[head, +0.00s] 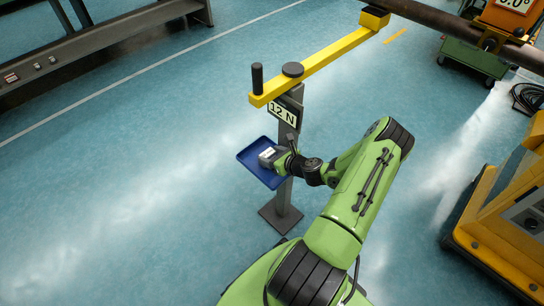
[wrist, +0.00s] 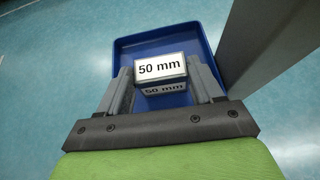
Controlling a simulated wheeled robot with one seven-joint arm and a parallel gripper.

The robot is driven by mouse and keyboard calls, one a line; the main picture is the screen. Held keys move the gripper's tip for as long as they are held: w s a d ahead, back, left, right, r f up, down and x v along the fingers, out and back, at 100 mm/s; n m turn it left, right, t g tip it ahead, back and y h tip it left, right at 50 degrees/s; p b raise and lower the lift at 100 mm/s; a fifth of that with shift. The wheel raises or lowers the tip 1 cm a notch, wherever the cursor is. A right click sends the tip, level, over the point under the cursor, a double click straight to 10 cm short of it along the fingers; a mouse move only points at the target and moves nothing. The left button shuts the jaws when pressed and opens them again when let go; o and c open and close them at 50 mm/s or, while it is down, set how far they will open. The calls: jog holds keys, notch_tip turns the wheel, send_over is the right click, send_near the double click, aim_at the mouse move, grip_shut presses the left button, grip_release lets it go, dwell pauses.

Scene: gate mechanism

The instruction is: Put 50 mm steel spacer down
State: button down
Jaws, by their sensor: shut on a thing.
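The 50 mm steel spacer (wrist: 160,68) is a grey block with a white "50 mm" label on its top and another on its near side. My gripper (wrist: 160,90) is shut on it, one finger on each side. In the head view the gripper (head: 272,157) and spacer (head: 267,155) are over a blue tray (head: 250,155). The tray also shows around and beneath the spacer in the wrist view (wrist: 130,45). I cannot tell whether the spacer touches the tray floor. My gripper partly hides the tray in the head view.
The tray is beside a grey post (head: 283,195) with a "12 N" sign (head: 284,113). A yellow bar (head: 320,62) with a black handle (head: 257,78) extends above. A yellow machine (head: 505,225) stands at the right. Open blue floor lies to the left.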

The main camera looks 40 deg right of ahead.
jog(key=shift+c, duration=0.8)
grip_release()
jog(key=shift+f, duration=0.1)
jog(key=shift+s+r, duration=0.15)
jog(key=shift+r, duration=0.1)
jog(key=p+v, duration=0.3)
jog(key=v, duration=0.9)
jog(key=w+a+r+n+g+y, duration=0.35)
jog(key=a+r+n+g, duration=0.35)
jog(key=a+r+n, duration=1.1)
jog(key=s+a+r+n+h, duration=0.3)
jog(key=s+a+r+n, duration=0.6)
jog(key=n, duration=0.9)
jog(key=s+r, duration=0.3)
jog(key=s, duration=0.2)
